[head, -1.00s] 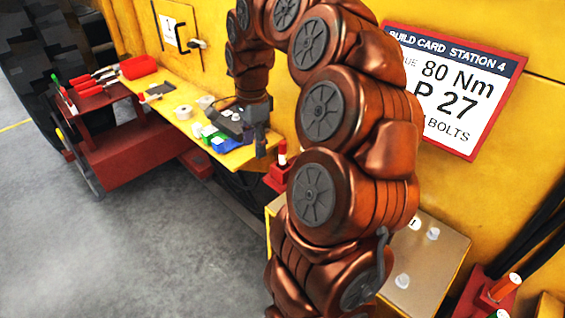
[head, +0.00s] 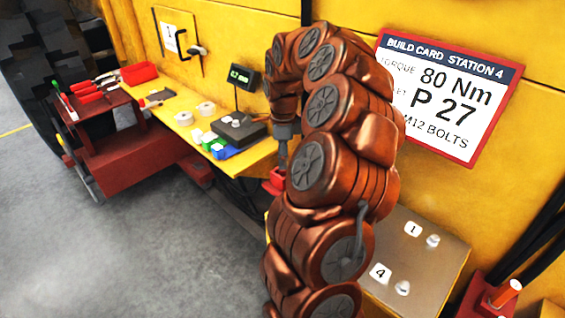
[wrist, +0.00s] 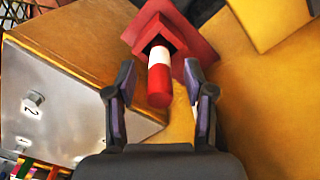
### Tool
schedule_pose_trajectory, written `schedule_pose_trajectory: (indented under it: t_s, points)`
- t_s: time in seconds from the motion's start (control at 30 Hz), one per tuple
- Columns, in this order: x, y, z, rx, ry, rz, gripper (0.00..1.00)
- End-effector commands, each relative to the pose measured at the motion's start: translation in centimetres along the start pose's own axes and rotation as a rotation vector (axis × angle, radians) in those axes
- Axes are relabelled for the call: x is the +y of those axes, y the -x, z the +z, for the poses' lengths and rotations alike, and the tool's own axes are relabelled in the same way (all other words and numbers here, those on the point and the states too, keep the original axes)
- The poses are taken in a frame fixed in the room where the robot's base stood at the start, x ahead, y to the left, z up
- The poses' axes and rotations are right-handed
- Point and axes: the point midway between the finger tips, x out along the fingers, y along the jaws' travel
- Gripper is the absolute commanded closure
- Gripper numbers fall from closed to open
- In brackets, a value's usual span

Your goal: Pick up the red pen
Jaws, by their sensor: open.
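A red pen (wrist: 159,82) with a white band stands in a red square holder (wrist: 150,25) in the wrist view. My gripper (wrist: 160,92) is open, with one finger on each side of the pen in the picture. I cannot tell how far the fingertips reach along the pen, and no contact shows. In the head view, my gripper (head: 283,153) hangs above the red holder (head: 272,183) by the end of the yellow bench. My arm hides the pen there.
A metal box (head: 420,262) with numbered studs stands to the right. Another red holder (head: 480,295) with an orange-and-white cylinder (head: 507,291) is at the lower right. The yellow bench (head: 170,106) carries a scale (head: 238,130), rolls and small coloured blocks.

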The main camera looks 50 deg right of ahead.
Motion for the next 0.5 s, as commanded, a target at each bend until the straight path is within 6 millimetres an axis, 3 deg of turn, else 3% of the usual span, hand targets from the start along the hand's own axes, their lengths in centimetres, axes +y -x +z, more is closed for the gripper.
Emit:
schedule_pose_trajectory:
  t_s: [0.2,0.5]
  points:
    - [0.1,-2.4,0.1,0.001,0.002,0.004,0.47]
    - [0.0,-2.7,0.1,0.0,0.002,-0.001,0.47]
